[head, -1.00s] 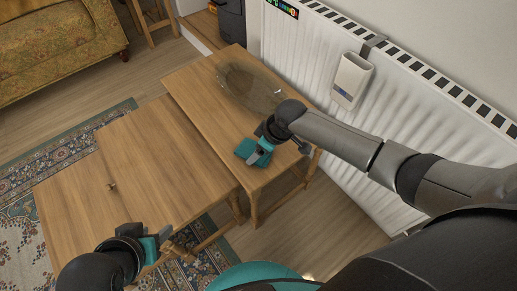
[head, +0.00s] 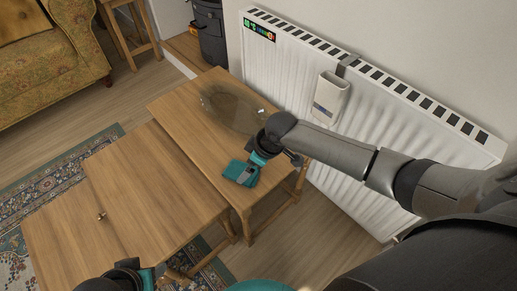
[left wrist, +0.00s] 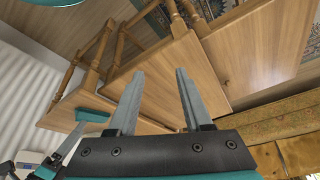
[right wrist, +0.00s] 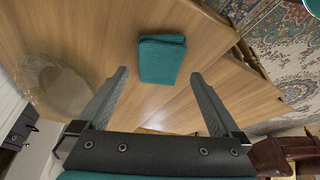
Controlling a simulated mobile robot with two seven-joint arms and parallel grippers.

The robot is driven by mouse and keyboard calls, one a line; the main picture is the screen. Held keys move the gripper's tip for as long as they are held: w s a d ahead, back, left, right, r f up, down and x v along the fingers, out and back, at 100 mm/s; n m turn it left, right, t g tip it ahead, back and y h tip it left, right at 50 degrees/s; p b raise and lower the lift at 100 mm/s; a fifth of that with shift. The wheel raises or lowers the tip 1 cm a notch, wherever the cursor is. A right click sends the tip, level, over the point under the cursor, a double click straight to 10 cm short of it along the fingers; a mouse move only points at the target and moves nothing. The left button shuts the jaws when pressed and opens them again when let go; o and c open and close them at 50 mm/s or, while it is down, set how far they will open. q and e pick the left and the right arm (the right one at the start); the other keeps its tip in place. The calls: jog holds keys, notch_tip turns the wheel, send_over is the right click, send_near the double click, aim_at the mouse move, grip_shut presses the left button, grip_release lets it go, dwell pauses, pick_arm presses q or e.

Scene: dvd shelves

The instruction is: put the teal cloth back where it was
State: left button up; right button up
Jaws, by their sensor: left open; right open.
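The teal cloth (head: 238,173) lies folded on the small wooden table (head: 185,128) by the radiator, near its front edge. In the right wrist view the cloth (right wrist: 161,58) lies flat on the wood, ahead of the fingertips and between their lines. My right gripper (right wrist: 158,85) is open and empty, over the table close to the cloth. In the head view my right gripper partly overlaps the cloth. My left gripper (left wrist: 157,80) is open and empty. In the head view it is at the bottom edge, mostly cut off, near the lower table.
A clear oval glass dish (head: 232,108) sits behind the cloth on the same table. A lower wooden table (head: 150,185) stands beside it, mostly clear. A white radiator (head: 290,80) lines the wall behind. A patterned sofa (head: 45,60) is at far left.

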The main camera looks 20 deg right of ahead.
jog(key=p+v, duration=0.4)
jog(key=v, duration=0.4)
jog(key=s+a+f+m, duration=0.3)
jog(key=s+a+f, duration=0.1)
jog(key=s+f, duration=0.35)
pick_arm(q)
notch_tip(320, 180, down, 9)
jog(key=s+g, duration=0.1)
jog(key=s, duration=0.1)
jog(key=shift+s+a+f+g, duration=0.2)
jog(key=shift+s+g, duration=0.1)
jog(key=shift+s, duration=0.1)
pick_arm(e)
jog(key=s+d+f+m+h, duration=0.2)
jog(key=s+f, duration=0.4)
jog(key=s, duration=0.5)
jog(key=shift+d+m+g+h, duration=0.3)
jog(key=shift+d+m+g, duration=0.1)
jog(key=shift+d+m, duration=0.4)
pick_arm(q)
jog(key=shift+s+r+p, duration=0.1)
jog(key=shift+r+p, duration=0.05)
jog(key=shift+p, duration=0.15)
pick_arm(e)
jog(key=shift+s, duration=0.2)
